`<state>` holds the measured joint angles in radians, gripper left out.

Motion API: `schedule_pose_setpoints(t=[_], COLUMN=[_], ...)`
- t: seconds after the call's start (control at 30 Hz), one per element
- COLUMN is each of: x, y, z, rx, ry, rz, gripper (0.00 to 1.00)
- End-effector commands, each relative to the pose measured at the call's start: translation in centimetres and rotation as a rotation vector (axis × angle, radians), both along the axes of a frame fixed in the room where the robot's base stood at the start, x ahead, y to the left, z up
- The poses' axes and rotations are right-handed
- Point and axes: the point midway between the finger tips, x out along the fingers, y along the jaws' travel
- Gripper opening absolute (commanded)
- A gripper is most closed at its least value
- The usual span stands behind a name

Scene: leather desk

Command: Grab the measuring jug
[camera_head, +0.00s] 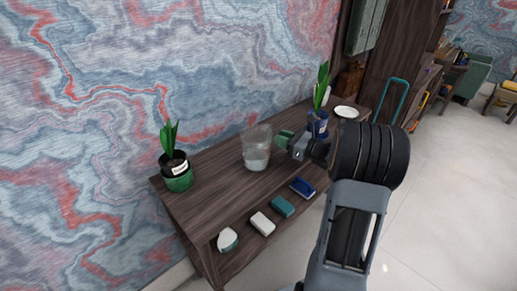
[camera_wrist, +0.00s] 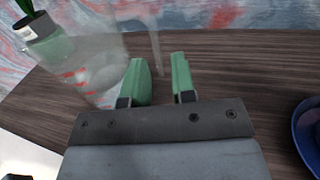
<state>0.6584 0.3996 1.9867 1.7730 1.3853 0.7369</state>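The measuring jug (camera_head: 256,150) is clear, with a pale lower part, and stands upright on the dark wooden desk (camera_head: 216,160). In the wrist view the see-through jug (camera_wrist: 85,68) shows red marks at the upper left, with its handle (camera_wrist: 152,40) to the right. My gripper (camera_head: 283,138) has green fingers and is just right of the jug in the head view. In the wrist view my gripper (camera_wrist: 161,80) is open, with a gap between its fingers. The left finger overlaps the jug's right side in the picture; I cannot tell if they touch.
A green-potted plant (camera_head: 178,178) stands left of the jug. A blue pot (camera_head: 318,123) with a plant stands right, behind my gripper, near a white dish (camera_head: 346,112). Several small items, including a white block (camera_head: 262,223), lie on the lower shelf. Desk surface between plant and jug is clear.

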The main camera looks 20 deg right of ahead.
Motion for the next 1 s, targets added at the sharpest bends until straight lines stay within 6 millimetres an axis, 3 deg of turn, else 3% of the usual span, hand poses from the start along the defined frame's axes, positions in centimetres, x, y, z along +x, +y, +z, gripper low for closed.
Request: schedule_pose_setpoints(t=[0.4, 0.73, 1.0], x=[3.6, 4.0, 4.0], y=[3.1, 3.3, 3.3], z=[0.3, 0.3, 0.3], rx=[0.000, -0.001, -0.001], ry=[0.001, 0.001, 0.000], rz=[0.003, 0.001, 0.001], gripper=[0.24, 0.24, 0.00])
